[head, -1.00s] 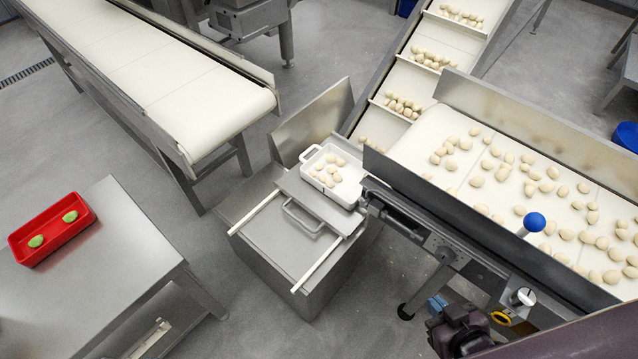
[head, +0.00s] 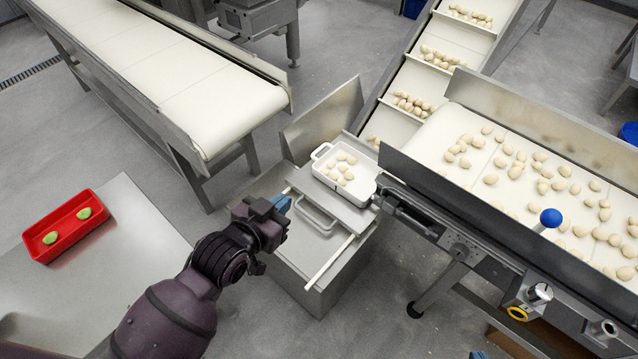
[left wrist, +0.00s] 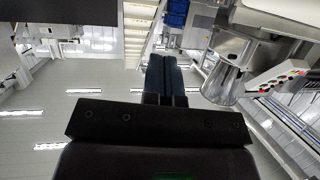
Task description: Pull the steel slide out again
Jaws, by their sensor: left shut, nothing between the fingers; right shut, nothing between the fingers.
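The steel slide (head: 343,205) is a flat plate with a bent-rod handle (head: 318,230) at its near left side. It lies between two white rails (head: 330,263) on a steel stand (head: 285,248), at the near side of a white tray. My left gripper (head: 282,203) is shut and empty, its blue fingertips just left of the handle. I cannot tell whether they touch it. The left wrist view shows its dark fingers together (left wrist: 165,75), and no slide. Only a blue tip of my right gripper (head: 478,355) shows at the bottom edge.
The white tray (head: 322,153) holds several pale pasta pieces. A conveyor (head: 420,190) with more pieces stands at right, with a blue knob (head: 551,217). An empty conveyor (head: 190,95) is at the back left. A red tray (head: 40,257) with two green pieces sits on a steel table (head: 130,230).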

